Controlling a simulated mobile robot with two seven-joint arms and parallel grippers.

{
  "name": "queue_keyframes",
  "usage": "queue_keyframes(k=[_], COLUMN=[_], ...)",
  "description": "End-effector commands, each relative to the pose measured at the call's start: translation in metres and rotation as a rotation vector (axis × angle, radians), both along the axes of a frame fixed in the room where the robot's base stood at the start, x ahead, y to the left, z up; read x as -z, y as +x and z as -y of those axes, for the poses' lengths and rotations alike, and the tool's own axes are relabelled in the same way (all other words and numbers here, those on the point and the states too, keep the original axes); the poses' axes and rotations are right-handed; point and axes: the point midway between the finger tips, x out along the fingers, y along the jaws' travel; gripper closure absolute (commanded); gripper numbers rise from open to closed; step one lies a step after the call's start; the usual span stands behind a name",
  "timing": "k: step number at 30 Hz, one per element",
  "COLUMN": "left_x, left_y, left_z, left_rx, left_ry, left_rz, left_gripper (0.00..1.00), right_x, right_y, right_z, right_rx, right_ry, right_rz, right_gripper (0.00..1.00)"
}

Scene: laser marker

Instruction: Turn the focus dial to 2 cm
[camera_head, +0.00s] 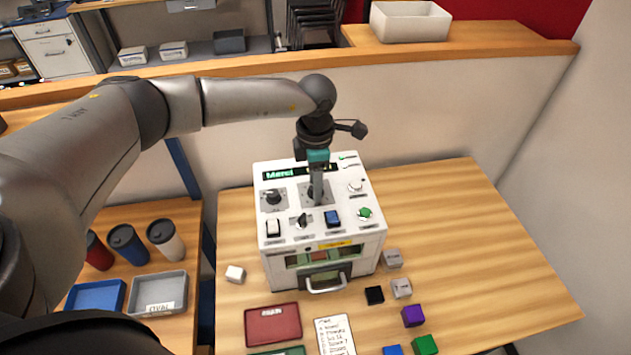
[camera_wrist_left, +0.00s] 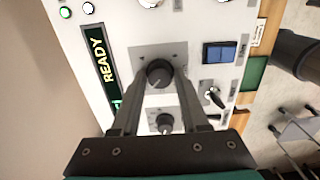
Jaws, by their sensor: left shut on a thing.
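The laser marker (camera_head: 292,228) is a white box on the wooden table, with a sloped control panel on top. A black round dial (camera_wrist_left: 159,74) sits on a grey plate in the middle of the panel. My left gripper (camera_head: 316,188) reaches down from above and is shut on this dial, a finger on either side. A second black dial (camera_head: 273,197) also shows between the fingers in the wrist view (camera_wrist_left: 165,122), nearer the palm. The dial labels and scale marks are too small to read. A lit display (camera_wrist_left: 104,66) reads READY in the wrist view. My right gripper is not in view.
The panel also carries a blue switch (camera_head: 332,218), a green button (camera_head: 365,213), a white knob (camera_head: 355,186) and a small black toggle (camera_head: 303,221). A handled door (camera_head: 326,283) is on the front. Small blocks and a red tray (camera_head: 273,325) lie in front. The table's right side is clear.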

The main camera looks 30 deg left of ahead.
Motion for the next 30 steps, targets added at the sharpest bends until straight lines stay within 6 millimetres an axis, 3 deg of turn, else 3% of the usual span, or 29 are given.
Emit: queue_keyframes(k=[3,4,12,23,30], left_x=[-0.001,-0.001,-0.001,-0.009,-0.056], left_y=[0.001,0.001,0.001,0.001,0.001], left_z=[0.0,0.0,0.0,0.0,0.0], left_rx=[-0.002,-0.002,-0.002,-0.003,-0.001], left_ry=[-0.001,-0.001,0.0,0.0,-0.001], left_rz=[0.003,0.003,0.001,0.003,0.007], left_gripper=[1.0,0.55,0.26,0.26,0.26], right_x=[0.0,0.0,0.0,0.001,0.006], right_y=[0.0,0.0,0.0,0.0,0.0], right_z=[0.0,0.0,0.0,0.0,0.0], right_rx=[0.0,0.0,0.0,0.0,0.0], right_ry=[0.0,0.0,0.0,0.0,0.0], right_rz=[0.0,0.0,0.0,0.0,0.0], right_gripper=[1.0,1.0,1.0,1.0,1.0])
